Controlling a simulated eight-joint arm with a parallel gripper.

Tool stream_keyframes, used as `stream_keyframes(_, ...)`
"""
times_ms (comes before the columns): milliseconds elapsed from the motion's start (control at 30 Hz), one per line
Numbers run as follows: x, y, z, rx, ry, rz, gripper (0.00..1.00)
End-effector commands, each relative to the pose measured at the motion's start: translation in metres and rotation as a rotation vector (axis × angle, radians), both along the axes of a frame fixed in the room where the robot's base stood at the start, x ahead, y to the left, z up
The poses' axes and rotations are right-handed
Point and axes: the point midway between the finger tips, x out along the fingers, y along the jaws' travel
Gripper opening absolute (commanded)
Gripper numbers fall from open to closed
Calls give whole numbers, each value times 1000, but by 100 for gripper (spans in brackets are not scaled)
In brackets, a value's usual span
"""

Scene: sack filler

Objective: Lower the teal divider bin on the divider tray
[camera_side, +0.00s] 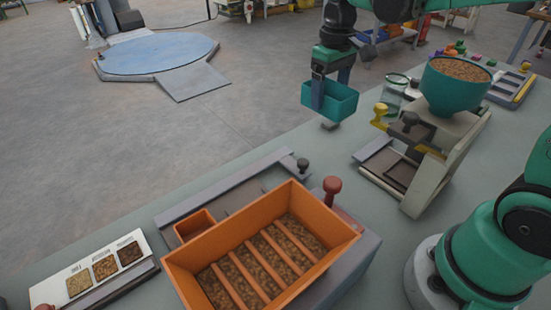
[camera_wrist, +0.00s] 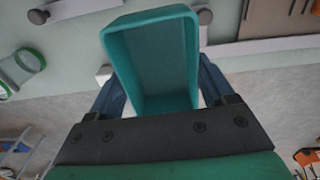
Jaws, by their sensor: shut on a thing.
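The teal divider bin (camera_side: 338,104) is a small open box held up in the air over the far edge of the bench, roughly level. My gripper (camera_side: 329,86) is shut on it, with blue fingers against its sides. In the wrist view the bin (camera_wrist: 153,60) sits between the fingers of my gripper (camera_wrist: 158,88) and looks empty inside. A grey tray with compartments and a yellow strip (camera_side: 523,90) lies at the far right of the bench. An orange slatted bin (camera_side: 187,281) stands in front. I cannot tell which is the divider tray.
A teal hopper (camera_side: 440,95) full of grain stands on a pale stand right of the bin, beside a glass jar (camera_side: 393,92) and a yellow knob (camera_side: 380,112). A red knob (camera_side: 332,188) rises behind the orange bin. A sample board (camera_side: 50,289) lies at left.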

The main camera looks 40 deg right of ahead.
Motion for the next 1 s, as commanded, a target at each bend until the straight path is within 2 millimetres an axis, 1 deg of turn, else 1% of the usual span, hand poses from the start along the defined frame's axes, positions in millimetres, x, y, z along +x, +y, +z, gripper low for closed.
stream_keyframes(33,-1,0,12,0,0,0,25)
stream_keyframes(100,0,0,26,0,0,0,25)
stream_keyframes(200,0,0,43,0,0,0,25)
stream_keyframes(300,0,0,54,0,0,0,25)
stream_keyframes(433,1,3,61,0,0,39,25)
stream_keyframes(533,2,12,60,0,0,172,25)
stream_keyframes(567,3,16,58,0,0,235,25)
stream_keyframes(667,5,35,50,0,0,507,25)
stream_keyframes(700,5,43,46,0,0,637,25)
stream_keyframes(767,5,57,40,0,0,842,25)
stream_keyframes(800,5,66,36,0,0,981,25)
stream_keyframes(867,3,79,30,0,0,1186,25)
stream_keyframes(900,2,88,26,0,0,1325,25)
stream_keyframes(967,0,101,20,0,0,1530,25)
stream_keyframes(1000,-2,110,16,0,0,1668,25)
